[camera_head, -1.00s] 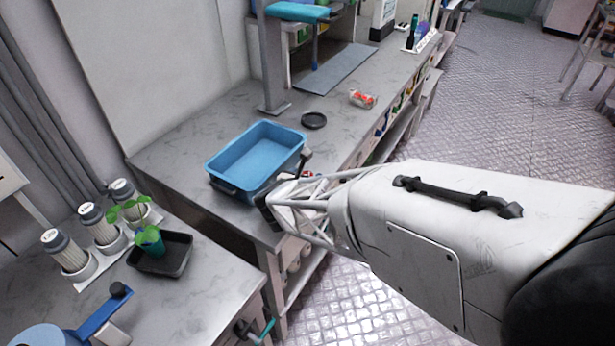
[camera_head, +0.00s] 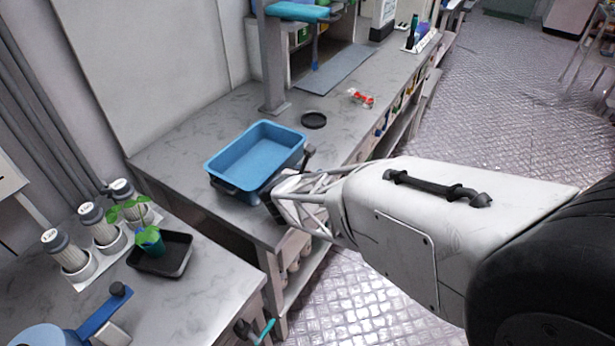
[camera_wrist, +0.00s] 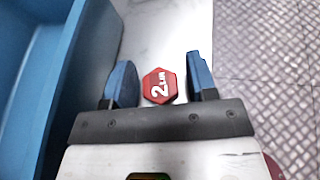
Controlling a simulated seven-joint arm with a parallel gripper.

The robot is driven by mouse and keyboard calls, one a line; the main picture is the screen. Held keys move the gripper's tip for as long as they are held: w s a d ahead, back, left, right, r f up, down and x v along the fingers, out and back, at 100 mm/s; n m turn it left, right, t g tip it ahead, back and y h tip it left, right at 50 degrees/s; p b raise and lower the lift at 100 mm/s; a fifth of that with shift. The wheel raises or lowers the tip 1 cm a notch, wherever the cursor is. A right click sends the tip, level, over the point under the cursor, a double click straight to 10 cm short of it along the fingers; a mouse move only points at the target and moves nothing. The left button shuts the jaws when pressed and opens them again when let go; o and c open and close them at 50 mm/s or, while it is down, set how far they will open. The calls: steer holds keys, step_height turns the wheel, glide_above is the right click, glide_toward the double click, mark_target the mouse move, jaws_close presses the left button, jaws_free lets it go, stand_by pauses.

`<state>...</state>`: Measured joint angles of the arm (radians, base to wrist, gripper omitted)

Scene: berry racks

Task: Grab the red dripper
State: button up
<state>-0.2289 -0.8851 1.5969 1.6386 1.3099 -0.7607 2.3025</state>
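The red dripper (camera_wrist: 160,86) shows in the wrist view as a red hexagonal top with a white "2" and smaller lettering. It is on the grey bench top, just right of the blue bin (camera_wrist: 14,95). My gripper (camera_wrist: 160,65) is open, with one blue finger on each side of the dripper in the picture. Gaps show on both sides, so neither finger touches it. I cannot tell how far above the dripper the fingertips are. In the head view my gripper is beside the bin's right end, and the dripper is hidden behind it.
The blue bin (camera_head: 215,168) stands close to my gripper on the bench (camera_head: 185,135). A black round dish (camera_head: 314,120) and a small red-and-white item (camera_head: 361,98) lie farther back. A black tray (camera_head: 150,262) with a seedling is at lower left. The bench's front edge is close by.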

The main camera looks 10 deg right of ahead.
steer(key=c, duration=0.7)
steer(key=shift+r, duration=0.1)
steer(key=shift+c, duration=0.2)
steer(key=shift+r, duration=1.55)
steer(key=shift+s+r, duration=0.15)
steer(key=shift+s, duration=0.1)
steer(key=s+r, duration=0.1)
steer(key=s, duration=1.4)
steer(key=shift+s+d+r, duration=0.2)
steer(key=shift+s+d, duration=0.05)
